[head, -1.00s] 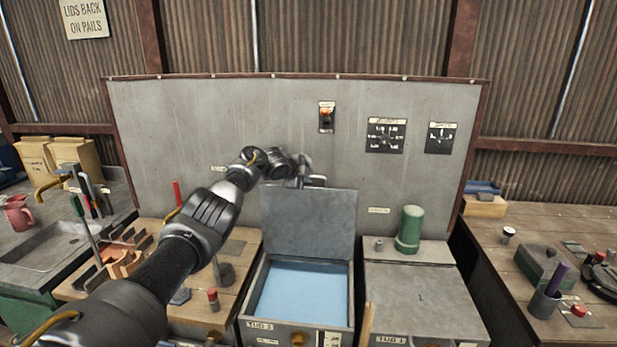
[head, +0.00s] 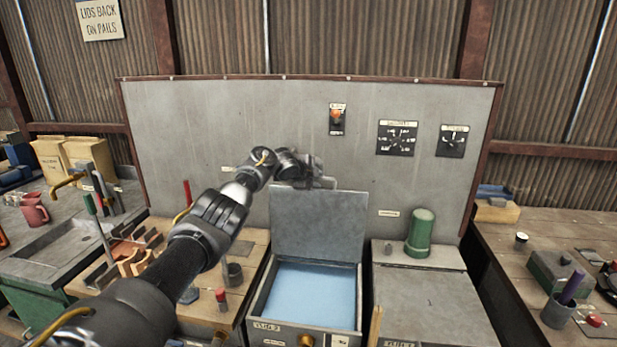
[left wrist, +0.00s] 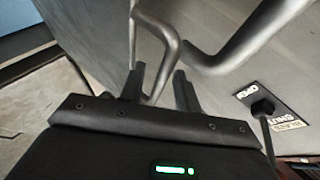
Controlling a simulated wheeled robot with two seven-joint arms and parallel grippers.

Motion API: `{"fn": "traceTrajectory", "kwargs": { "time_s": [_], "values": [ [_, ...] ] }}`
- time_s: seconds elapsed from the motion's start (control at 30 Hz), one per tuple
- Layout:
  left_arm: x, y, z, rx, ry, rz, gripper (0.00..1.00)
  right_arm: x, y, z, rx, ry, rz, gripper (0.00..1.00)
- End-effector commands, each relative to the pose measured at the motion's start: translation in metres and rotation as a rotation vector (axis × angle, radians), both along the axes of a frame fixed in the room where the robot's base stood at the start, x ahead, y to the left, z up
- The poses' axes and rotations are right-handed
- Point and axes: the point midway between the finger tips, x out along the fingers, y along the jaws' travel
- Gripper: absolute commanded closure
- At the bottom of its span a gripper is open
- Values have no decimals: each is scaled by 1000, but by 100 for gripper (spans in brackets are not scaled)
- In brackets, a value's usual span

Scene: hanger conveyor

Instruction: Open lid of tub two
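Tub two (head: 312,338) stands below the grey panel, with light blue liquid inside. Its grey lid (head: 318,225) is raised and stands about upright at the tub's back edge. My left gripper (head: 318,181) is at the top edge of the lid. In the left wrist view, the fingers of my left gripper (left wrist: 160,92) are apart, with a bent metal handle bar (left wrist: 163,55) between them. Gaps show on both sides of the bar. The lid face (left wrist: 90,40) fills the upper left there. My right gripper is not in view.
Tub one (head: 425,300), with its lid shut, stands to the right with a green canister (head: 421,233) behind it. A wooden bench (head: 250,262) with tools is on the left. The grey panel (head: 260,125) rises close behind the lid.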

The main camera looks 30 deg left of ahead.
Motion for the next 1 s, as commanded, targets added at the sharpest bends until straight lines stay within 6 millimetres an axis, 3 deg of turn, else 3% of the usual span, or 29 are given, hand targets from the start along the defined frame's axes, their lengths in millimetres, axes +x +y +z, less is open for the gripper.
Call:
{"fn": "traceTrajectory", "kwargs": {
  "time_s": [0.27, 0.7, 1.0],
  "values": [
    [-21, 2, 9, 8, 0, 0, 68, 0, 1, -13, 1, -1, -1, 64],
    [-78, 5, 47, 4, 1, -2, 68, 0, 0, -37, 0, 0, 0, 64],
    [-88, 5, 54, 4, 4, 0, 68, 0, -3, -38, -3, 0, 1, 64]
  ]
}}
